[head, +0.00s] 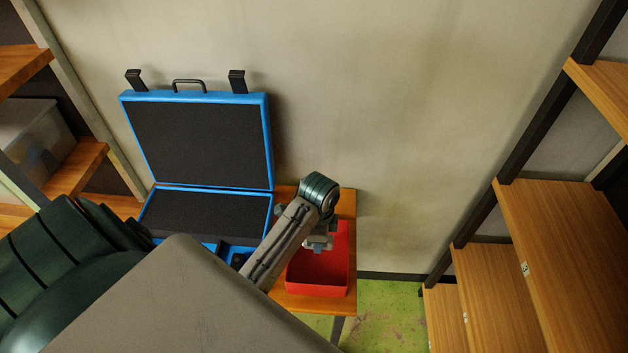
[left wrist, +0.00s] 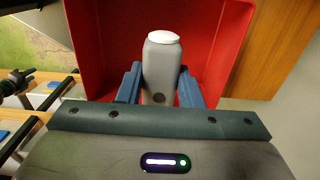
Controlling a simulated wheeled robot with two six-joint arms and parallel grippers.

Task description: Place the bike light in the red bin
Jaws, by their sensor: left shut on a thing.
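The bike light (left wrist: 162,65) is a small grey body with a white rounded end. My left gripper (left wrist: 160,82) is shut on it, with one blue-grey finger on each side. In the left wrist view the red bin (left wrist: 100,45) lies behind the light and around it. In the head view the red bin (head: 320,290) sits on the wooden table, and my left gripper (head: 318,243) is over its far part. The light itself is hard to make out there. How far it is above the bin floor I cannot tell.
An open blue case (head: 270,130) with black foam stands left of the bin on the wooden table (head: 347,215). A wall is behind. Wooden shelves (head: 560,240) are at the right, and another shelf with a clear box (head: 35,130) is at the left.

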